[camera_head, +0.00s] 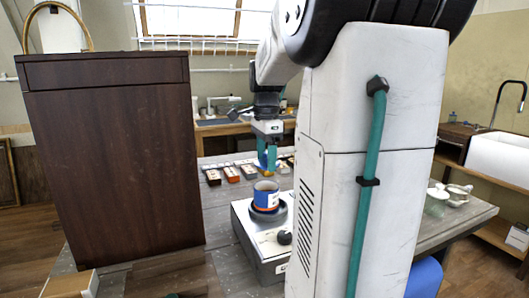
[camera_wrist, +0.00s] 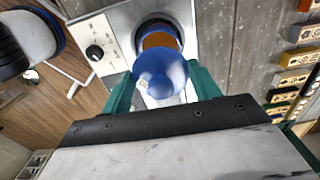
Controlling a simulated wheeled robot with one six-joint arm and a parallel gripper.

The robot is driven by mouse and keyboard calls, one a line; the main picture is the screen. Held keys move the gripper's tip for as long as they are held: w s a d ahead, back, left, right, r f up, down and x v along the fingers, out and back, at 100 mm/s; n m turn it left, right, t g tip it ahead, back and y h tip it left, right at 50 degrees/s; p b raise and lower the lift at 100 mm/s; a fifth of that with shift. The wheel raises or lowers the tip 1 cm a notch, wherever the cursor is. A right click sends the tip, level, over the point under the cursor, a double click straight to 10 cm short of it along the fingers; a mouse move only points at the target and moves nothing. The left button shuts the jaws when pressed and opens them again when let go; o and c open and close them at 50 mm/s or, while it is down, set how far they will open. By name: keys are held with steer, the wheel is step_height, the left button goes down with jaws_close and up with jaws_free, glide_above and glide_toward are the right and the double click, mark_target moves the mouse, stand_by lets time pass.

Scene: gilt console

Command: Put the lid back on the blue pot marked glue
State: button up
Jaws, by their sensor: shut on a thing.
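The blue pot (camera_head: 266,198) stands upright in a dark ring on a pale metal heater box. It is open at the top, and in the wrist view amber contents (camera_wrist: 160,40) show inside it. Its marking is too small to read. My gripper (camera_head: 267,154) is above the pot in the head view, fingers down. In the wrist view my teal fingers (camera_wrist: 161,84) are shut on a rounded blue lid (camera_wrist: 160,70). The lid is held apart from the pot and covers part of its opening in that view.
The heater box (camera_head: 258,238) has a black knob (camera_head: 284,238). Several small labelled blocks (camera_head: 231,174) stand in a row on the grey table behind. A tall dark wooden cabinet (camera_head: 115,160) is at left. White crockery (camera_head: 456,194) sits at the right.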

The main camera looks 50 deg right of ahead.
steer(key=shift+f, duration=2.6)
steer(key=shift+a, duration=0.15)
steer(key=shift+f, duration=0.2)
stand_by(0.4)
steer(key=o, duration=1.3)
steer(key=shift+r, duration=3.55)
